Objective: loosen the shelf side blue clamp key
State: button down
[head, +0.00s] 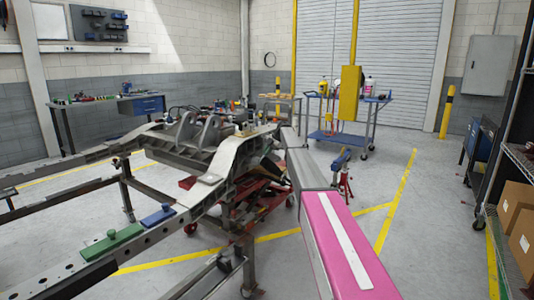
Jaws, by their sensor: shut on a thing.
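Another blue piece (341,158) shows on a red stand right of my arm. I cannot tell which blue part is the clamp key. My arm, pink then grey, reaches from the bottom right toward the middle of the frame. My gripper's fingers and whatever lies between them do not show; the arm's far end hides that part of the fixture.
Shelving with cardboard boxes (516,203) stands at the right edge. A blue cart (335,138) with bottles stands at the back, beside a yellow panel (350,92). A workbench (108,103) is at the back left.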

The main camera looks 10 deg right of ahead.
jog(key=shift+n, duration=0.4)
jog(key=c, duration=1.3)
grip_release()
jog(key=shift+o, duration=0.2)
jog(key=v, duration=1)
jog(key=shift+r, duration=0.4)
jog(key=shift+w+d, duration=0.1)
jog(key=shift+d, duration=0.05)
